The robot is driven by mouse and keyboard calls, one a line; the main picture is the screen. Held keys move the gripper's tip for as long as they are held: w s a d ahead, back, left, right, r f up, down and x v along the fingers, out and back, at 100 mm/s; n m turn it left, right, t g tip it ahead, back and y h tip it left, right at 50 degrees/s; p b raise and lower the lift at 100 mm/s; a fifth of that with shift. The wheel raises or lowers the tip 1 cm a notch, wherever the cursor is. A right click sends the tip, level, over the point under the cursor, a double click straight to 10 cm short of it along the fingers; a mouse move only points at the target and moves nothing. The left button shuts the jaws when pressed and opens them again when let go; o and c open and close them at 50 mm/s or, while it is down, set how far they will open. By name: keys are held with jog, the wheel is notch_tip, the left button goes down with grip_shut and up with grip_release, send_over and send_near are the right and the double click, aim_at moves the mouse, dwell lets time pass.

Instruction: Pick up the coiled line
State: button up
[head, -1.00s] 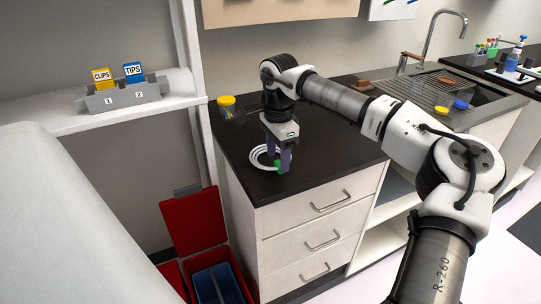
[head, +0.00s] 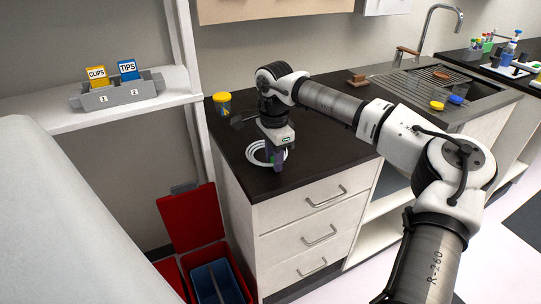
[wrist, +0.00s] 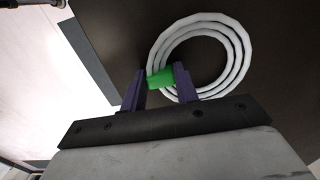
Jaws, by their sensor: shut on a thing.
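The coiled line (head: 256,152) is a white ring of several loops on the dark counter (head: 310,166), near its front left corner. In the wrist view the coiled line (wrist: 240,62) shows with a green band (wrist: 160,77) around one side. My gripper (wrist: 159,80) has its two purple fingers on either side of the green band, shut on it. In the head view my gripper (head: 276,165) points down at the coil and hides its right part and the green band. I cannot tell whether the coil is lifted off the counter.
A yellow-lidded jar (head: 222,103) stands at the counter's back left. A red bin (head: 193,221) and a blue bin (head: 217,281) are below on the left. A sink (head: 460,92) lies to the right. The counter right of the gripper is clear.

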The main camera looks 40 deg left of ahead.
notch_tip(320, 180, up, 20)
jog(key=shift+b, duration=0.4)
jog(key=shift+o, duration=1.1)
grip_shut()
jog(key=shift+f, duration=0.1)
